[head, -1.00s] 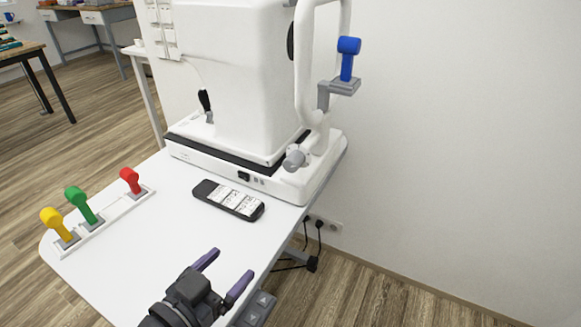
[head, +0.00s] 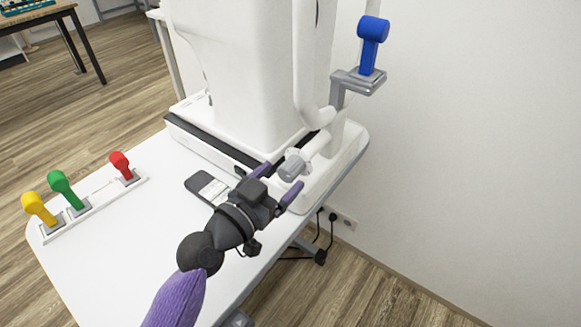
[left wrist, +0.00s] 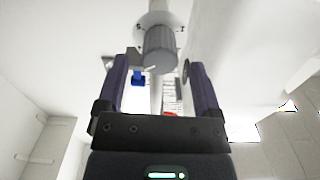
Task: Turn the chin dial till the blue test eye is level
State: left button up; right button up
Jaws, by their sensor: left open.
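The chin dial (head: 292,167) is a grey ribbed knob at the lower front of the white eye-test machine's head-rest frame (head: 325,140). In the left wrist view the dial (left wrist: 160,48) carries a white mark and has a pale, marked ring behind it. The blue test eye (head: 372,42) stands on a grey bracket (head: 360,82) at the upper right; a blue part shows in the wrist view (left wrist: 139,79). My left gripper (head: 278,181) is open, its purple fingers pointing at the dial, one to each side of it; I cannot tell whether they overlap it.
Yellow (head: 38,210), green (head: 66,190) and red (head: 122,165) test eyes stand in a white rack at the table's left. A dark remote (head: 205,187) lies partly hidden behind my gripper. The machine's base (head: 330,170) is close to the fingers. The white tabletop (head: 105,225) has free room.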

pick_arm(q)
jog(key=shift+x, duration=1.45)
grip_shut()
